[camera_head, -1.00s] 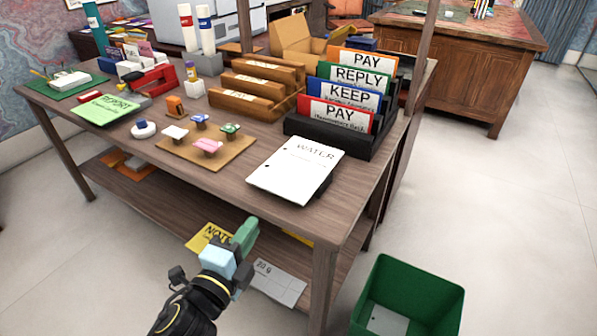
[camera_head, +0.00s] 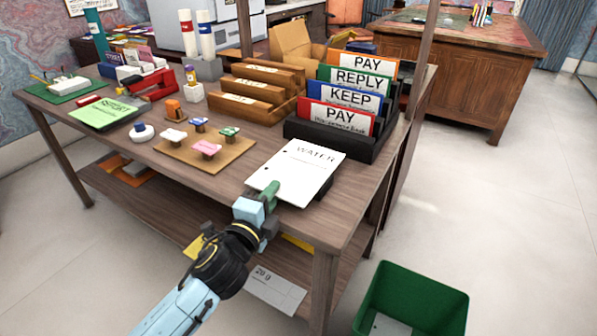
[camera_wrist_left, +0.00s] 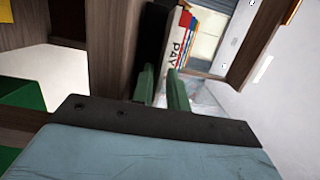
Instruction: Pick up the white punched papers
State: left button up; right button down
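The white punched papers (camera_head: 305,165), headed "WATER", lie flat near the front edge of the desk, with punch holes along their left side. My left gripper (camera_head: 268,194) is at their lower left edge in the head view, its green finger overlapping the corner. I cannot tell whether it touches them. In the left wrist view the two green fingers (camera_wrist_left: 163,90) stand apart with a gap, and I make out no paper between them. My right gripper is not in view.
A black file rack (camera_head: 340,135) with PAY, REPLY and KEEP cards stands just behind the papers. A wooden board (camera_head: 225,160) with small stamps lies to their left. A green bin (camera_head: 410,300) is on the floor at lower right.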

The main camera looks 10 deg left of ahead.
pick_arm(q)
jog(key=shift+w+d, duration=0.2)
jog(key=shift+w, duration=0.85)
grip_shut()
jog(key=shift+r, duration=0.15)
